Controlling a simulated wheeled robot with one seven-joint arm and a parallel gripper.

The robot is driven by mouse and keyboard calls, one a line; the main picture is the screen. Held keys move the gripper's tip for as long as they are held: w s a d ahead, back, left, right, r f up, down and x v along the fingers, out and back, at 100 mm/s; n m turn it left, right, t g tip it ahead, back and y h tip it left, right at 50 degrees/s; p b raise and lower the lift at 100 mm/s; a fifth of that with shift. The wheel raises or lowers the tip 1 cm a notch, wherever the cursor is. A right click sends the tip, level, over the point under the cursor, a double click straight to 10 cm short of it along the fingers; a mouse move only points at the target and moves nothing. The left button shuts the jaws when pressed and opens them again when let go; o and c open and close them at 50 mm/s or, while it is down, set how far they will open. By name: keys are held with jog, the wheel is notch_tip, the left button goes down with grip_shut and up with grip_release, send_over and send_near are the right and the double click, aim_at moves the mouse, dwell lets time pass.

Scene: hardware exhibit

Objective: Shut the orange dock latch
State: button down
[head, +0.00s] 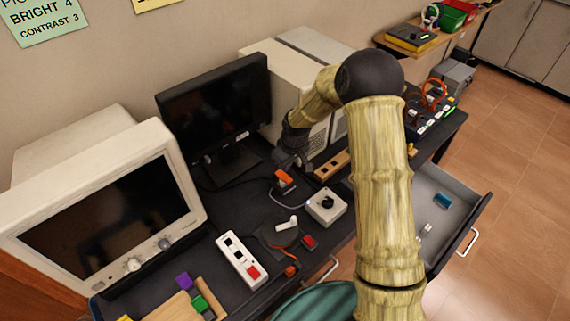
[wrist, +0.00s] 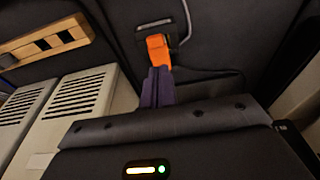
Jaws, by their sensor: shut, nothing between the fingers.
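The orange dock latch (head: 285,178) shows as a small orange piece on the dark desk, in front of the black monitor. In the wrist view the orange latch (wrist: 158,50) stands just beyond my fingertips, beside a pale bar or cable. My gripper (wrist: 157,74) is shut, its purple fingers together and empty, with the tips at or very near the latch's lower end; I cannot tell whether they touch. In the head view my gripper (head: 284,163) comes down beside the latch, partly hidden by my arm. The latch's exact angle is unclear.
A white box with a black knob (head: 326,205) stands right of the latch. A wooden strip with dark slots (head: 332,165) lies near beige computer cases (head: 300,75). A black monitor (head: 215,105) stands at the left. A drawer (head: 450,205) is open at the right.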

aim_at(283, 176)
jog(key=shift+w+a+f, duration=0.1)
jog(key=shift+w, duration=0.05)
jog(key=shift+w+a+f, duration=0.25)
jog(key=shift+w+a, duration=0.1)
jog(key=shift+w, duration=0.05)
jog(key=s+d+b, duration=0.1)
jog(key=s+d, duration=0.5)
jog(key=s, duration=0.1)
jog(key=shift+s+r, duration=0.2)
jog(key=shift+r, duration=0.15)
dwell(0.7)
